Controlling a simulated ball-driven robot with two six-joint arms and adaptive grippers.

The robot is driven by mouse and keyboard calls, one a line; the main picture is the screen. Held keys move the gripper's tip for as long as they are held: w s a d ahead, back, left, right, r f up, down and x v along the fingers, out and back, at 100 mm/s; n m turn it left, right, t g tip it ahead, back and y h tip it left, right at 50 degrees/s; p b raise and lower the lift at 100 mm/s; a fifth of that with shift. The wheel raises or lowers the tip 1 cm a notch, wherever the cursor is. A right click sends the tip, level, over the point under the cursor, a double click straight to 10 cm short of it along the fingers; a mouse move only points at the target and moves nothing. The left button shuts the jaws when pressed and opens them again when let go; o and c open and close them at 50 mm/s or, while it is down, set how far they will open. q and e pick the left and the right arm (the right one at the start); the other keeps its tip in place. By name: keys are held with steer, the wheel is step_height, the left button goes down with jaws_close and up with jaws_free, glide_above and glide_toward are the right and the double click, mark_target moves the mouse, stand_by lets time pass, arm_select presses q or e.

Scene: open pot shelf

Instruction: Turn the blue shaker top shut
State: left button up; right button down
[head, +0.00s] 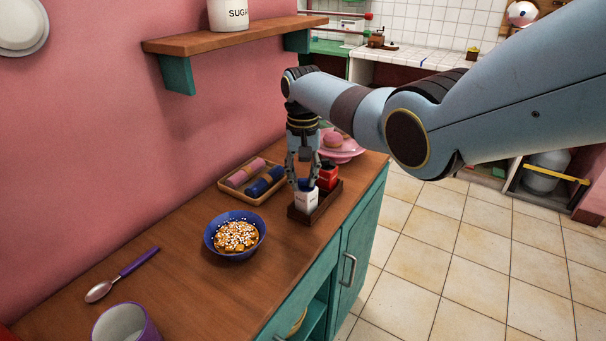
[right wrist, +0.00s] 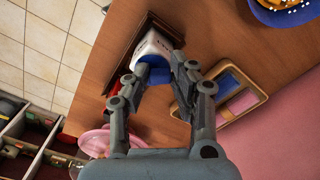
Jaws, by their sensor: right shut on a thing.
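The shaker (head: 306,201) has a white body and a blue top, and stands upright in a dark wooden holder (head: 322,207) on the wooden counter. My right gripper (head: 303,182) comes down from above and is shut on the blue top. In the right wrist view the fingers (right wrist: 162,82) sit either side of the blue top (right wrist: 158,73), with the white body (right wrist: 154,46) beyond it. The fingers hide part of the top, so I cannot tell how far it is turned. My left gripper is not in view.
A red shaker (head: 327,174) stands beside the white one. A tray (head: 236,194) with rolled cloths and a blue bowl (head: 225,253) of food lie to the left. A pink stand (head: 345,151) is behind. A spoon (head: 122,275) and purple mug (head: 118,323) are near the front.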

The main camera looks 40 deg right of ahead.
mark_target(303, 180)
steer(key=c, duration=1.1)
jaws_free()
steer(key=shift+r, duration=0.1)
step_height(303, 180, up, 12)
steer(key=shift+f, duration=0.1)
